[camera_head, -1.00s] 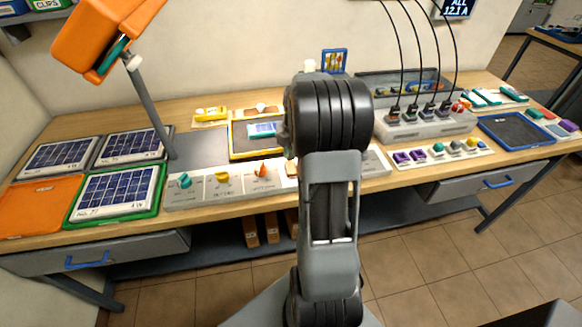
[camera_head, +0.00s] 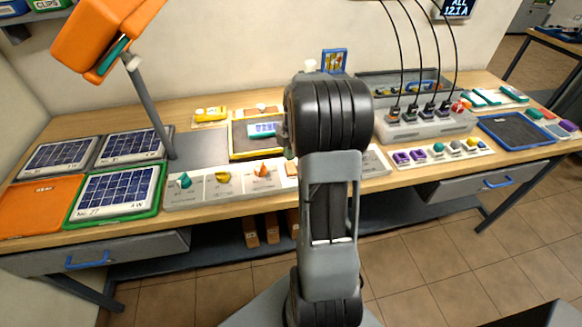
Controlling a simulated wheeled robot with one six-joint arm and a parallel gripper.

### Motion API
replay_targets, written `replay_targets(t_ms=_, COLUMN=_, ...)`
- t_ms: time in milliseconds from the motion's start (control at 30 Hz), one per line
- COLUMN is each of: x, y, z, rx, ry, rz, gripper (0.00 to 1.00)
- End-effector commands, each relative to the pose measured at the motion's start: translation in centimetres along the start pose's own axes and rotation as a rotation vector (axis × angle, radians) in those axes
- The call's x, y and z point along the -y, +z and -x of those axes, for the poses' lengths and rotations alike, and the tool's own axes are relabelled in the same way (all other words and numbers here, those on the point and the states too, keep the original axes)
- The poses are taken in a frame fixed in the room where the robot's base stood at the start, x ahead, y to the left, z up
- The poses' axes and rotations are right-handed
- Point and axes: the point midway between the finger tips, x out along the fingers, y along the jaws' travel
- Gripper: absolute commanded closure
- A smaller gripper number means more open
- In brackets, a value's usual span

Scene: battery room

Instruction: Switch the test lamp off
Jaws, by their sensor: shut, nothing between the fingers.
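An orange lamp head (camera_head: 100,38) on a grey post stands over the left end of the bench. I cannot tell whether it is the test lamp or whether it is lit. A pale control strip (camera_head: 205,190) runs along the bench's front edge. It bears a teal knob (camera_head: 184,181), a yellow knob (camera_head: 222,176) and an orange knob (camera_head: 262,170). My arm hides part of the strip to the right of these. My gripper is hidden behind my own arm, so its fingers and what they touch do not show.
Solar panels (camera_head: 117,190) and an orange mat (camera_head: 40,206) lie at the left. A yellow-rimmed tray (camera_head: 236,155) lies behind the strip. At the right are a grey unit with black cables (camera_head: 425,128), a row of coloured knobs (camera_head: 438,153) and a dark blue tray (camera_head: 516,130).

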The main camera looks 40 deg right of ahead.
Motion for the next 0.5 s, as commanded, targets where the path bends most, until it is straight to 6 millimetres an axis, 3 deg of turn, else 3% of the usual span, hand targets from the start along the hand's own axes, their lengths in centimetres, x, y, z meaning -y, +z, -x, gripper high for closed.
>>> replay_targets(t_ms=500, x=0.00, y=0.06, z=-0.45, rx=0.000, ry=0.000, rz=0.000, gripper=1.00)
